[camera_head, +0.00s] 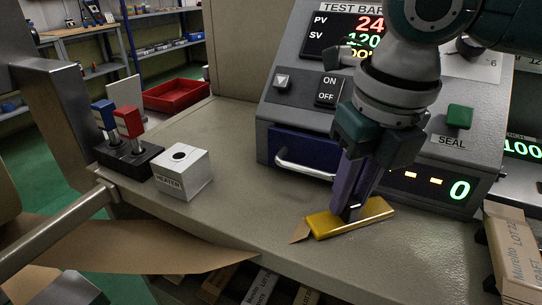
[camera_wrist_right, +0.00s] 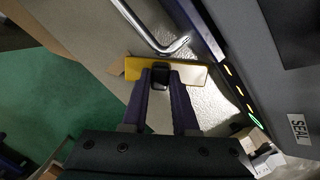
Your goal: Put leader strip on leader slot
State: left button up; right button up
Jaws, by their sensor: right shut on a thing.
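A flat yellow bar (camera_head: 349,217), which looks to be the leader strip, is on or just above the grey worktop in front of the machine; I cannot tell if it touches. A small brown pointed piece shows at its left end. My right gripper (camera_head: 353,207) points down at the bar's middle. In the right wrist view, the fingers (camera_wrist_right: 160,82) are shut on a black grip at the middle of the yellow bar (camera_wrist_right: 193,74). I cannot make out a leader slot for certain. My left gripper is not in view.
The grey machine (camera_head: 272,115) with a blue drawer and metal handle (camera_head: 303,166) stands close behind. A white HEATER block (camera_head: 183,172) and a black base with blue and red levers (camera_head: 127,157) stand at left. A brown paper web (camera_head: 130,245) crosses the front left edge.

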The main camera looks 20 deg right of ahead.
grip_shut()
